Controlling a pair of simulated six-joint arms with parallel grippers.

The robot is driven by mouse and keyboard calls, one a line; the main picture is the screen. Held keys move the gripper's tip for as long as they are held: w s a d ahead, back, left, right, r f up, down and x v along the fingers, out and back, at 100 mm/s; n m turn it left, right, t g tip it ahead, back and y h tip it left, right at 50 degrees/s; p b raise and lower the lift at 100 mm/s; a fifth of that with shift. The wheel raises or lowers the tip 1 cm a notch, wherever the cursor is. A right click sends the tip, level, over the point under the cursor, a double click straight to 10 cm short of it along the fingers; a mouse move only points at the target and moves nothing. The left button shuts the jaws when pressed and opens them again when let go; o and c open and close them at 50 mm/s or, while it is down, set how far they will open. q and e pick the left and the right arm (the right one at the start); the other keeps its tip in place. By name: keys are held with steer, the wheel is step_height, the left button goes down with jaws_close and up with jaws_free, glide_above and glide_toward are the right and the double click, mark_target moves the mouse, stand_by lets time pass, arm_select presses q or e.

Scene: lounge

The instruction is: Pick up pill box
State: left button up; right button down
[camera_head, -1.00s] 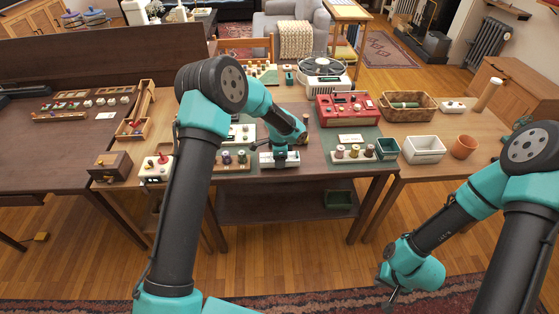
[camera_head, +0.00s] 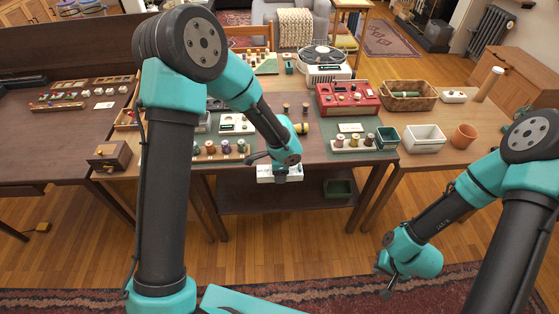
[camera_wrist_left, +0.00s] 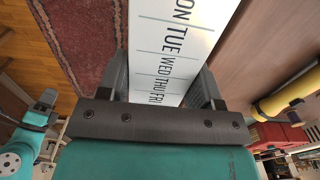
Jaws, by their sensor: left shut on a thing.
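The pill box (camera_head: 280,173) is a long white box at the front edge of the middle table. In the left wrist view the pill box (camera_wrist_left: 178,45) shows its white top with day names, TUE, WED, THU and FRI among them. My left gripper (camera_wrist_left: 165,85) is shut on it, with one finger along each side. In the head view the left gripper (camera_head: 281,168) is mostly hidden behind its own wrist. My right gripper (camera_head: 386,281) hangs low over the floor at the right, away from the tables. Its finger opening is too small to judge.
A rack of spools (camera_head: 220,150) stands left of the left gripper. A second spool rack (camera_head: 353,143), a green bin (camera_head: 386,138) and a white bin (camera_head: 424,139) stand to the right.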

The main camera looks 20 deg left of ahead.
arm_select(q)
steer(key=shift+s+d, duration=0.25)
steer(key=shift+s, duration=0.45)
steer(key=shift+w+a+n, duration=0.2)
steer(key=shift+w+n, duration=0.25)
steer(key=shift+n, duration=0.05)
steer(key=w+a+n, duration=0.1)
steer(key=w+n, duration=0.2)
steer(key=n, duration=0.1)
steer(key=w+a+n, duration=0.2)
steer(key=w+n, duration=0.1)
steer(key=n, duration=0.1)
steer(key=w+a+f+n, duration=0.1)
steer(key=w+a+n, duration=0.1)
steer(key=w+n, duration=0.1)
steer(key=shift+w+f+n, duration=0.1)
steer(key=shift+n, duration=0.6)
steer(key=shift+w+a+n, duration=0.15)
steer(key=shift+w+n, duration=0.1)
steer(key=shift+n, duration=0.15)
